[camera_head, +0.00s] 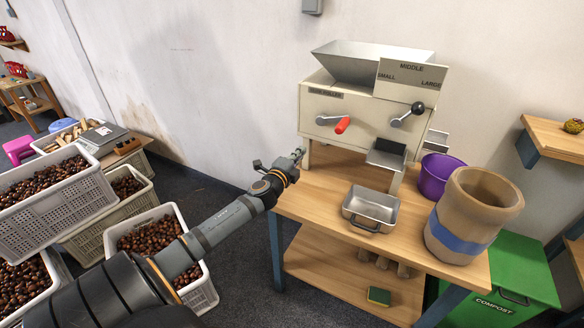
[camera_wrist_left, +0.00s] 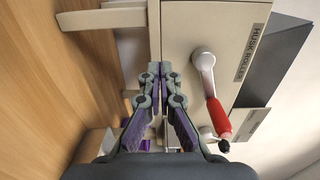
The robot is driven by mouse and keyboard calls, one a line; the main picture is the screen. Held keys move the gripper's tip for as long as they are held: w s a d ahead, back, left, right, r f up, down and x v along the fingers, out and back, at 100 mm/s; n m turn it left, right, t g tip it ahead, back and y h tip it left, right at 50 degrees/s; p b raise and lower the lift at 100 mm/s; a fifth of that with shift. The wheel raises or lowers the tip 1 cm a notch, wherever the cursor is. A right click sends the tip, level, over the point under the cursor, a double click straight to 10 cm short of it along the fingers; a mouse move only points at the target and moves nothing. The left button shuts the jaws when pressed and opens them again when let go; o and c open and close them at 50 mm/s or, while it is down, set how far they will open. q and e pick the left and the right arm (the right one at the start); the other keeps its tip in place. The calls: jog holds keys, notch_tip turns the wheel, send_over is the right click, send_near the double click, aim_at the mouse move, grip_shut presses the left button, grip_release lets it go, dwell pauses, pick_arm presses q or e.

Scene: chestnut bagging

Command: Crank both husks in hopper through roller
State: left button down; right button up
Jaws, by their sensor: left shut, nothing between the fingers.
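The husk roller machine (camera_head: 360,112) stands on the wooden bench, with a grey hopper (camera_head: 350,68) on top. No husks are visible in the hopper; its bottom is hidden. A crank with a red handle (camera_head: 342,124) is on the machine's front left. My left gripper (camera_head: 300,152) is below and left of the crank, apart from it. In the left wrist view its fingers (camera_wrist_left: 160,68) are shut and empty near the machine's front edge. There the red handle (camera_wrist_left: 218,115) is to their right. My right gripper is not in view.
A lever with a black knob (camera_head: 417,108) is right of the crank. A metal pan (camera_head: 370,207), purple bucket (camera_head: 440,176) and brown pot (camera_head: 474,214) stand on the bench (camera_head: 325,224). Chestnut crates (camera_head: 55,220) are at left. A green compost bin (camera_head: 510,270) is at right.

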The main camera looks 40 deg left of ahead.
pick_arm(q)
jog(key=p+v, duration=0.2)
jog(key=v, duration=0.6)
jog(key=shift+s, duration=0.1)
